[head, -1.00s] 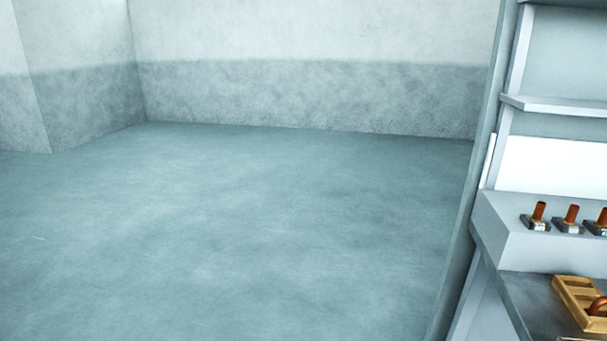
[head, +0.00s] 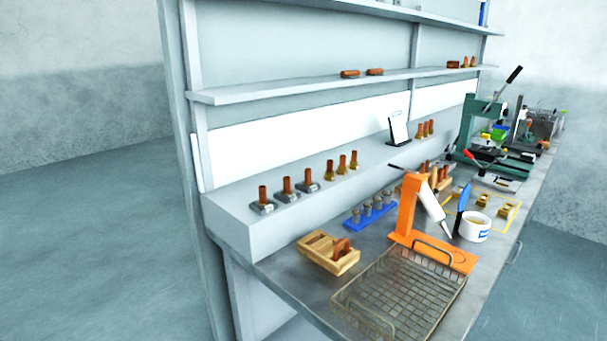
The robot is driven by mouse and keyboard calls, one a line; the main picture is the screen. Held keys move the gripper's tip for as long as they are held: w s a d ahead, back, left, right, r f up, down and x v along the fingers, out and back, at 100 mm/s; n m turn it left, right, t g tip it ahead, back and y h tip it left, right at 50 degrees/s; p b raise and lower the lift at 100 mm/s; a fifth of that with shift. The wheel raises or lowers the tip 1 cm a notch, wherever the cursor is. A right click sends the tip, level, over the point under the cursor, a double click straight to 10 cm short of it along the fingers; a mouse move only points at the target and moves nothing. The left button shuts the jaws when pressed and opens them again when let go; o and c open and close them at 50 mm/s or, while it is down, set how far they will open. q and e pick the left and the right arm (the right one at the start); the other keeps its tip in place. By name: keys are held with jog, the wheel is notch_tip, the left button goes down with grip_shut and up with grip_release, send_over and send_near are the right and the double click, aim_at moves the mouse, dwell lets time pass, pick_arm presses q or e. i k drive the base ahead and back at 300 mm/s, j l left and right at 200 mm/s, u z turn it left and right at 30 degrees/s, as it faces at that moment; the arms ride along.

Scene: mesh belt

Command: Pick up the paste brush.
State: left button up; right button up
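What looks like the paste brush (head: 462,203) has a blue upper part and a dark lower part. It stands upright on the bench at the right of the head view. A white tub (head: 474,232) with a blue label and tan contents stands next to it. I cannot tell whether the brush is in the tub, leaning on it or in a holder beside it. An orange stand (head: 409,205) with a white syringe-like tube (head: 432,210) is just to its left. Neither of my grippers is in view.
A wire mesh basket (head: 398,300) lies at the bench's near end, in front of the orange stand. A wooden box (head: 328,252) and a blue rack (head: 371,212) are to the left. A green press (head: 480,120) stands farther back. Open floor (head: 100,250) lies left.

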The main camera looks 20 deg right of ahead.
aim_at(435, 168)
jog(key=i+j+z, duration=0.2)
jog(key=z, duration=0.25)
jog(key=i+j+z, duration=0.2)
jog(key=z, duration=0.3)
jog(key=i+j+z, duration=0.1)
jog(key=j+z, duration=0.35)
jog(key=i+j+z, duration=0.1)
jog(key=j+z, duration=0.15)
jog(key=z, duration=0.2)
jog(key=i+j+z, duration=0.1)
jog(key=j+z, duration=0.35)
jog(key=j, duration=0.25)
jog(key=j+z, duration=0.45)
jog(key=j, duration=0.25)
jog(key=k, duration=0.05)
